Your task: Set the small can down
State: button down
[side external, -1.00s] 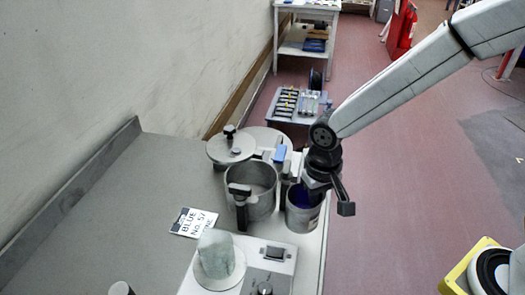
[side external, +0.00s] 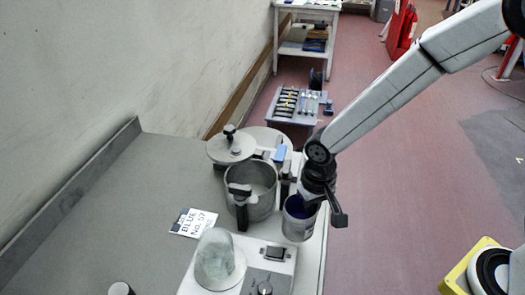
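The small can (side external: 298,226) is pale grey with dark blue inside. It is at the right edge of the bench, just right of the large metal pot (side external: 263,190), and tilts a little. My gripper (side external: 314,200) is at the can's upper right rim and appears shut on it. The fingertips are partly hidden by the gripper's own dark body. I cannot tell whether the can's bottom touches the surface beneath it.
A white device with a round plate and a pale cloudy lump (side external: 214,257) stands in front. Round lids (side external: 231,147) are behind the pot. The bench's left side (side external: 130,215) is mostly clear.

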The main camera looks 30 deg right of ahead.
jog(key=shift+f, duration=0.6)
jog(key=c, duration=0.8)
grip_release()
jog(key=shift+r, duration=0.15)
notch_tip(320, 180, up, 13)
jog(key=shift+d, duration=0.15)
dwell(0.5)
jog(key=s+d+f+t, duration=0.1)
jog(key=s+d+f, duration=0.1)
jog(key=d, duration=0.2)
jog(key=s+d+f+n, duration=0.1)
jog(key=s+d+f, duration=0.1)
jog(key=d, duration=0.3)
jog(key=s+d+f+t, duration=0.1)
jog(key=s+d+f, duration=0.1)
jog(key=d, duration=0.2)
jog(key=shift+s+d+f+n+t, duration=0.1)
jog(key=shift+d+f+n+t, duration=0.05)
jog(key=shift+d+n+t, duration=0.2)
